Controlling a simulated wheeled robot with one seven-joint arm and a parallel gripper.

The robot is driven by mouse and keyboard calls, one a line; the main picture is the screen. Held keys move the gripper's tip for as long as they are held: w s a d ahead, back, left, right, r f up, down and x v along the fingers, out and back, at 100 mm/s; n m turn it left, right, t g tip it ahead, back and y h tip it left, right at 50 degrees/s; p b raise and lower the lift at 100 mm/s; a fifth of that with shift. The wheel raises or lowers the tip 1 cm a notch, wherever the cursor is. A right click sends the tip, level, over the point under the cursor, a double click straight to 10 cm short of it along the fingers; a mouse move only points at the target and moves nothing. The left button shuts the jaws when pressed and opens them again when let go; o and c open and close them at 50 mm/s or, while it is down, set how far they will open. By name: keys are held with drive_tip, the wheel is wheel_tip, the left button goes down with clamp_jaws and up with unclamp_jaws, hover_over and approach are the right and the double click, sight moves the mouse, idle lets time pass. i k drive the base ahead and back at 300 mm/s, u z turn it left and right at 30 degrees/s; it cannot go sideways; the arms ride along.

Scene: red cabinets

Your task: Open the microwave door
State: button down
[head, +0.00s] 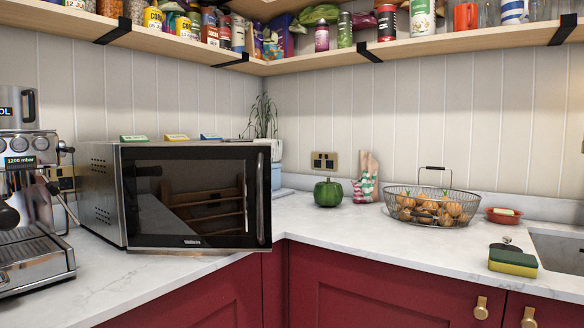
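The microwave (102,200) stands on the white counter at the left corner, its front facing me and a little to the right. Its dark glass door (190,238) looks shut. A vertical bar handle (260,198) runs along the door's right edge. Shelf-like shapes show in the glass; I cannot tell whether they are inside or reflected. My gripper is not in view.
A coffee machine (32,190) stands left of the microwave. To the right are a green pepper-shaped pot (328,192), a wire basket (432,228) of onions, a sponge (512,263) and a sink (562,258). Loaded shelves (330,57) hang above. The counter (330,238) before the corner is clear.

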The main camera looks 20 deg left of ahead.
sight(180, 197)
drive_tip(key=k, duration=0.2)
drive_tip(key=u, duration=2)
drive_tip(key=i, duration=1.1)
drive_tip(key=z, duration=1.15)
